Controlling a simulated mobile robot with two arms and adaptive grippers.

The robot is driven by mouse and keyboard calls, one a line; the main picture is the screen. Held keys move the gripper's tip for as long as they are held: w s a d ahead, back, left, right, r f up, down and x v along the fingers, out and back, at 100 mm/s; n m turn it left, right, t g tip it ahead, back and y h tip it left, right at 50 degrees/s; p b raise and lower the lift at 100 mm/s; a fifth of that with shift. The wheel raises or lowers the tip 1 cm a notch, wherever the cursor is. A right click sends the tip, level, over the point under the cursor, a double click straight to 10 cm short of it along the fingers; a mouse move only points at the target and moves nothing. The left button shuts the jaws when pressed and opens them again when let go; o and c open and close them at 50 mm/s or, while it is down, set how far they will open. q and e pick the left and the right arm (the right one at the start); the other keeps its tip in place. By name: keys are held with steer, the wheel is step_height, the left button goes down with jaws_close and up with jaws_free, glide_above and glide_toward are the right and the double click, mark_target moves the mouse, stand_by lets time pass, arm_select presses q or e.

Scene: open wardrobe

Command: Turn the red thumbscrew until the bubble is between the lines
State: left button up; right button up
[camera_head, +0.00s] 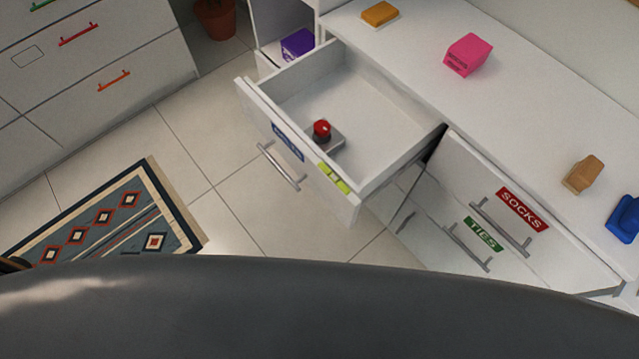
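A red thumbscrew (322,128) stands on a small grey block inside the front of an open white drawer (375,140). A yellow-green bubble level (333,177) is fixed on the top of the drawer's front panel, close to the thumbscrew. The bubble and its lines are too small to read from here. Nothing is touching the thumbscrew.
The drawer has a blue label and a bar handle (279,167). Beside it are shut drawers labelled SOCKS (522,210) and TIES (482,234). A pink box (468,54), a yellow block (380,13), a tan block (582,174) and a blue object (624,218) sit on the top. A patterned rug (110,215) lies left.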

arm_select(q)
steer(key=shift+s+f, duration=0.1)
steer(key=shift+f, duration=0.2)
arm_select(e)
steer(key=shift+w+f, duration=0.1)
steer(key=shift+f, duration=0.25)
stand_by(0.3)
arm_select(q)
step_height(320, 180, up, 4)
steer(key=p, duration=0.4)
steer(key=shift+f, duration=0.1)
arm_select(e)
step_height(320, 180, up, 4)
steer(key=shift+a+f, duration=0.1)
